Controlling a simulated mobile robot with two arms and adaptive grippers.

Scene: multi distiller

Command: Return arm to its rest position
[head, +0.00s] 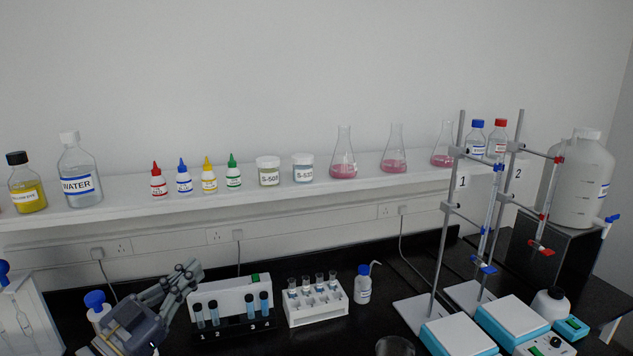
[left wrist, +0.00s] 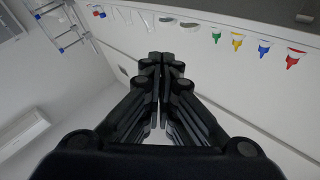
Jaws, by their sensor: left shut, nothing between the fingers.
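My left gripper (head: 190,272) is in the lower left of the head view, raised in front of the bench and pointing up and to the right. Its fingers are closed together with nothing between them. In the left wrist view the closed fingers (left wrist: 160,62) fill the middle of the picture. The gripper overlaps the left end of a white box (head: 225,293) in the head view; I cannot tell whether they touch. My right gripper is not in view.
A black rack with dark-capped tubes (head: 235,322) and a white tube rack (head: 316,304) stand right of the gripper. A wash bottle (head: 363,285) and burette stands (head: 440,240) are farther right. A shelf (head: 270,196) with bottles and flasks runs above. A blue-capped bottle (head: 97,305) is close left.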

